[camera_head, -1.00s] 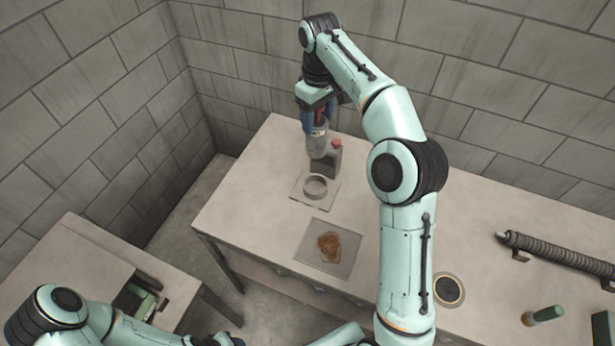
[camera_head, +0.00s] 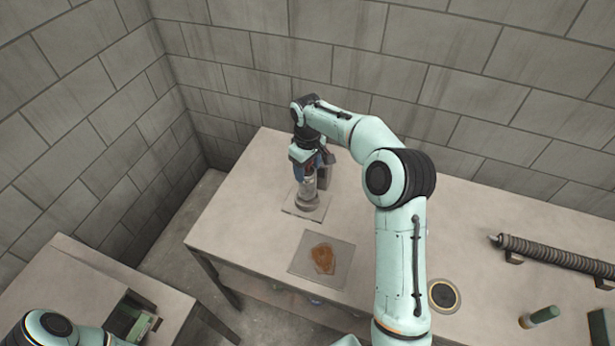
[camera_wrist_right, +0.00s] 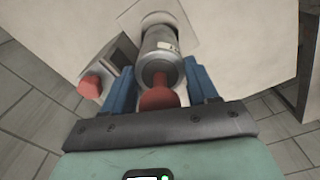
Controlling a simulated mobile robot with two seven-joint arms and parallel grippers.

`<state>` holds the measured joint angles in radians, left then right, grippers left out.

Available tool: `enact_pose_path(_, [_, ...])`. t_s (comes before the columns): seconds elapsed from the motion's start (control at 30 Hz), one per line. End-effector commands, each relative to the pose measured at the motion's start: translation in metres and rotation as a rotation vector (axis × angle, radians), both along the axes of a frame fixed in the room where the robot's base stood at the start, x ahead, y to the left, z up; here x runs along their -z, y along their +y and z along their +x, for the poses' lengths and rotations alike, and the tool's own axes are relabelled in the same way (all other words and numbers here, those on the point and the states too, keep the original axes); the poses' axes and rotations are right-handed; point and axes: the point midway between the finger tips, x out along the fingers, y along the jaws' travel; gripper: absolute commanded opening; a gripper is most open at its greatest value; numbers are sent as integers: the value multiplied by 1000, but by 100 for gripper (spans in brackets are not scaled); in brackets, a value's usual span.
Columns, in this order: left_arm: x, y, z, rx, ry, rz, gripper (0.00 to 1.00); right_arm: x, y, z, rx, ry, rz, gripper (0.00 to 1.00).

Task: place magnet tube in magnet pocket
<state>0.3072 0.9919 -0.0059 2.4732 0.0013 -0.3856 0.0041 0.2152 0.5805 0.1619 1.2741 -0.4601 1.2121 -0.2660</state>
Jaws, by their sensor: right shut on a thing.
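The magnet tube is a grey cylinder (camera_head: 308,187) with a red knob (camera_wrist_right: 158,97) on its top end. It stands about upright in my right gripper (camera_head: 306,172), whose blue fingers are shut on it from both sides; they also show in the right wrist view (camera_wrist_right: 161,84). The magnet pocket is a short round ring on a pale square plate (camera_head: 291,209) at the back left of the table. The tube's lower end is at the ring and mostly hides it. I cannot tell how deep it sits. My left gripper is out of view.
In front lies a square plate with a brown patch (camera_head: 323,259). A ribbed tube (camera_head: 560,256), a round disc (camera_head: 444,295) and a green-and-tan cylinder (camera_head: 541,317) lie to the right.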

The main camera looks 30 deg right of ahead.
Motion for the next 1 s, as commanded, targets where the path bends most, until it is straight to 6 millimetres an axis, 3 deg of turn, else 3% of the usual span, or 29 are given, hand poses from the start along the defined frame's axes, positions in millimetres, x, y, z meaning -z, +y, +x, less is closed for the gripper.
enact_pose_path(0.03, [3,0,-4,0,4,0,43,14,0,-2,0,8,1,0])
enact_pose_path(0.2, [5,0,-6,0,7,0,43,37,0,-1,0,3,1,0])
enact_pose_path(0.67, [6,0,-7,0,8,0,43,44,0,0,0,1,1,0])
enact_pose_path(0.7, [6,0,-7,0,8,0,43,44,0,0,0,2,0,68])
enact_pose_path(0.73, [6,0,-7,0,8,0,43,44,0,0,0,2,0,78])
enact_pose_path(0.77, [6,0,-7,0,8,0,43,44,0,0,0,2,0,84])
enact_pose_path(1.0, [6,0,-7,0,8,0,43,44,0,0,0,2,0,84])
